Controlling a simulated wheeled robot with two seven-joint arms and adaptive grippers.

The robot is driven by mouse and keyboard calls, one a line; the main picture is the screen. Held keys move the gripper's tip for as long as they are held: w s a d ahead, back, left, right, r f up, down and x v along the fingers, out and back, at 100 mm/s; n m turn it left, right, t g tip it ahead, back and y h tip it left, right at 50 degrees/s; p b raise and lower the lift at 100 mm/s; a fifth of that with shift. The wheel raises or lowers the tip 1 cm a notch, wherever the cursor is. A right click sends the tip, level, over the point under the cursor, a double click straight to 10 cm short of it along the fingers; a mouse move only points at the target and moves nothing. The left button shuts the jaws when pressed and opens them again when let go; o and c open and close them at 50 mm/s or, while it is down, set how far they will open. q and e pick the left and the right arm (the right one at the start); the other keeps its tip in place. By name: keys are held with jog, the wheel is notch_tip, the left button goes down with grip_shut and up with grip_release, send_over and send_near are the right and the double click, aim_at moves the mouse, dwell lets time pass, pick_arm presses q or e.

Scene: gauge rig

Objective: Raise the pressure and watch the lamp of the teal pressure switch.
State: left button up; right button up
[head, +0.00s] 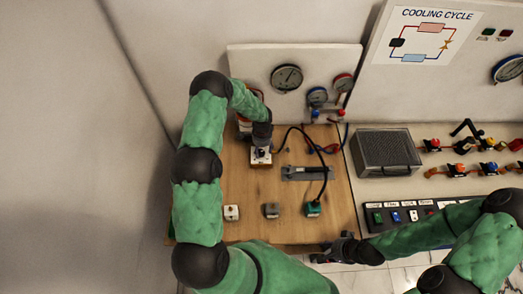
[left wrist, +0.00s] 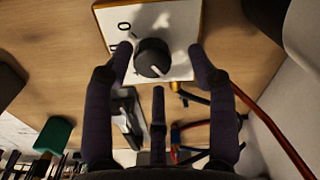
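The teal pressure switch (head: 312,208) stands near the front right of the wooden board, with a black cable running up from it. A teal block also shows at the lower left of the left wrist view (left wrist: 53,135). A white box (head: 261,156) carries a black knob (left wrist: 152,58) with a white pointer mark. My left gripper (left wrist: 163,62) is open, with its fingers on either side of the knob and gaps showing. My right gripper (head: 328,253) is at the board's front edge, below the teal switch; its fingers are too small to read. I cannot make out a lamp.
A white switch (head: 231,212) and a grey switch (head: 271,210) stand left of the teal one. A grey metal fixture (head: 306,173) lies behind it. Gauges (head: 286,78) hang on the back panel (head: 250,60). A grey mesh box (head: 387,152) and valves stand right.

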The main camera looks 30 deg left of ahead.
aim_at(262, 151)
pick_arm(q)
jog(key=shift+s+f, duration=0.1)
jog(key=shift+s, duration=0.1)
jog(key=shift+r, duration=0.25)
notch_tip(262, 151, up, 12)
jog(key=shift+f, duration=0.25)
jog(key=shift+r, duration=0.1)
dwell(0.4)
